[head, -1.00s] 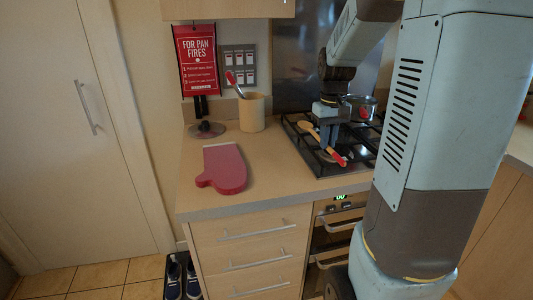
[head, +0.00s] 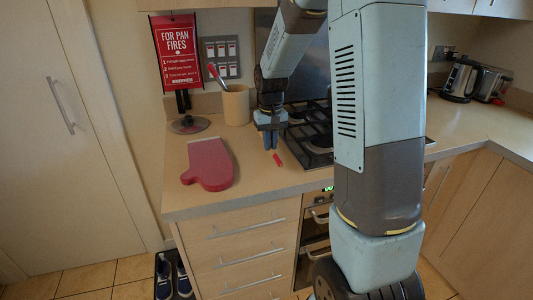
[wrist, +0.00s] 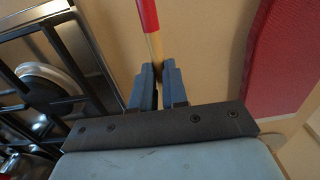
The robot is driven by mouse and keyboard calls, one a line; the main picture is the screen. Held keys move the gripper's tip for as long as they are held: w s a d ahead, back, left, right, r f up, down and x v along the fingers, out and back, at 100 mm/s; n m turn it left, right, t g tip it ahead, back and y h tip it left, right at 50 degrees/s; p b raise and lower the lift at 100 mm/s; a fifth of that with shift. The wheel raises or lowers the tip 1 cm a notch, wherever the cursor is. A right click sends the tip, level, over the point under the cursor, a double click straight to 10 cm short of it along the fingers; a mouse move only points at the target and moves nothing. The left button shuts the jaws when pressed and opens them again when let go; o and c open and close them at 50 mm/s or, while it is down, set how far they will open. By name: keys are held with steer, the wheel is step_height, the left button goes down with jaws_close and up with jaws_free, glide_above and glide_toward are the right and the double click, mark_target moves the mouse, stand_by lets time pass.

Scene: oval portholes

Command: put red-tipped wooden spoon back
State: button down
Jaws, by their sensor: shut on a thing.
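My gripper (head: 269,146) is shut on the red-tipped wooden spoon and holds it over the worktop, left of the hob. In the head view only the spoon's red handle end (head: 278,160) shows clearly, just below and right of the fingers. In the wrist view the spoon (wrist: 150,18) rises from between the gripper fingers (wrist: 158,85), red at the top and bare wood below. Its bowl end is hidden. A tan utensil pot (head: 236,107) stands at the back of the worktop, left of my gripper, with another red-and-white-handled utensil (head: 217,76) leaning in it.
A red oven mitt (head: 208,165) lies on the worktop left of my gripper. The black hob (head: 312,130) is to the right. Free worktop lies in front of the pot.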

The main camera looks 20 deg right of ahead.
mark_target(267, 160)
steer(key=shift+w+a+f, duration=0.35)
steer(key=shift+f, duration=0.25)
step_height(267, 160, down, 4)
steer(key=shift+w+a+r, duration=0.1)
steer(key=shift+r, duration=0.15)
steer(key=c, duration=1.1)
jaws_free()
steer(key=shift+c, duration=0.2)
step_height(267, 160, up, 12)
steer(key=s+r+t, duration=0.3)
steer(key=s+r, duration=0.7)
steer(key=s, duration=0.3)
steer(key=s+r+t, duration=0.1)
steer(key=s+t, duration=0.1)
steer(key=s, duration=1.3)
steer(key=shift+t, duration=0.3)
